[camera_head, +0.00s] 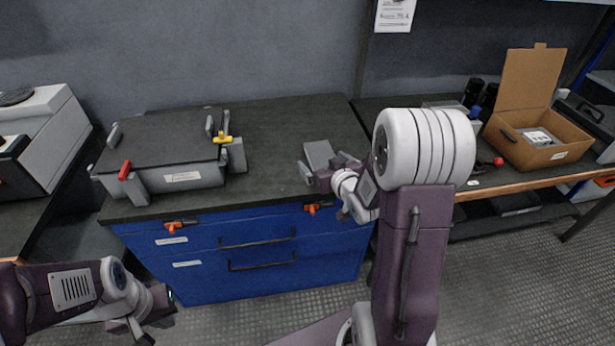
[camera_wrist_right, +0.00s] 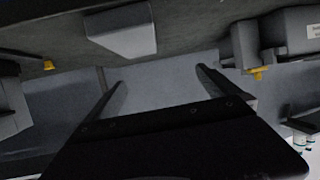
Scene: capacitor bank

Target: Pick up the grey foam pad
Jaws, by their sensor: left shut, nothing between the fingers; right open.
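The grey foam pad (camera_head: 319,154) looks like a light grey block on the dark top of the blue cabinet, near its right end. In the right wrist view a grey block (camera_wrist_right: 122,32), apparently the pad, lies beyond the fingertips, towards the left finger. My right gripper (camera_head: 324,166) is open at the near side of the pad, its fingers (camera_wrist_right: 160,84) apart with nothing held. The gripper partly covers the pad's near side in the head view. My left gripper (camera_head: 158,317) is shut and empty, low in front of the cabinet, far from the pad.
A grey case (camera_head: 165,150) with red and yellow latches stands on the left of the cabinet top (camera_head: 275,130). Orange clips (camera_head: 180,223) sit along the front edge. An open cardboard box (camera_head: 540,150) stands on the right bench. The cabinet top between case and pad is clear.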

